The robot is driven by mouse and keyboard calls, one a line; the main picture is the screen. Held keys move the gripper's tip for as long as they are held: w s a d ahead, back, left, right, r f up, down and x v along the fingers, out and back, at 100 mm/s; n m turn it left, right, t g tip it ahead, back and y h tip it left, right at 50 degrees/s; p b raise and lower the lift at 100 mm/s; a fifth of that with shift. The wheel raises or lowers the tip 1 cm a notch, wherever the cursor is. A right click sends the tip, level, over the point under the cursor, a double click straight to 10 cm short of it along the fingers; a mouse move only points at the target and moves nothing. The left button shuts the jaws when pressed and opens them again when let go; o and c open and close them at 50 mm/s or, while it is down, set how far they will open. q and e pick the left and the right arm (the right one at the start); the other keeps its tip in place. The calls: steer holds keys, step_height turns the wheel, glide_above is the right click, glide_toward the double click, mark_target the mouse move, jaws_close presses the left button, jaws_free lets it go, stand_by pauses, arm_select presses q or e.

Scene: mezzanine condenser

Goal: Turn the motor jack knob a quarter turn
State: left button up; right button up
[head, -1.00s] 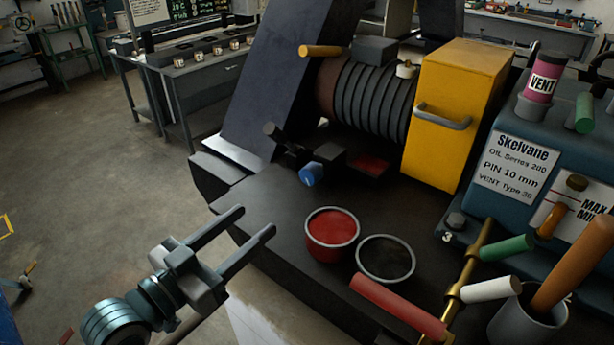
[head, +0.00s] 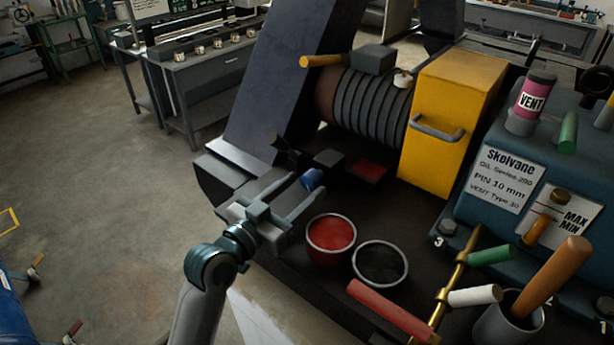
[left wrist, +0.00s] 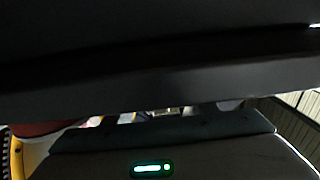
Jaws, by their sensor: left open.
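A small blue knob (head: 312,179), which looks like the motor jack knob, sits low at the left end of the motor, beside a dark fitting. My left gripper (head: 308,183) is open, with its two fingers pointing up and right at the knob. In the head view the knob shows between the fingertips, close to the right one. I cannot tell whether they touch it. The left wrist view is mostly dark and does not show the knob clearly. My right gripper is not in view.
A red-filled cup (head: 331,240) and a dark cup (head: 380,263) stand just right of my left gripper. The ribbed motor (head: 365,105), yellow box (head: 450,120) and slanted dark panel (head: 290,80) stand behind. A brass bar with coloured handles (head: 452,275) is at the right.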

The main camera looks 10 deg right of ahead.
arm_select(q)
steer(key=shift+p+x, duration=0.3)
steer(key=shift+x, duration=0.95)
steer(key=c, duration=1)
steer(key=shift+n, duration=2.1)
steer(key=shift+c, duration=0.2)
steer(key=o, duration=1)
steer(key=shift+o, duration=0.2)
steer(key=shift+s+a, duration=0.1)
steer(key=shift+a, duration=0.05)
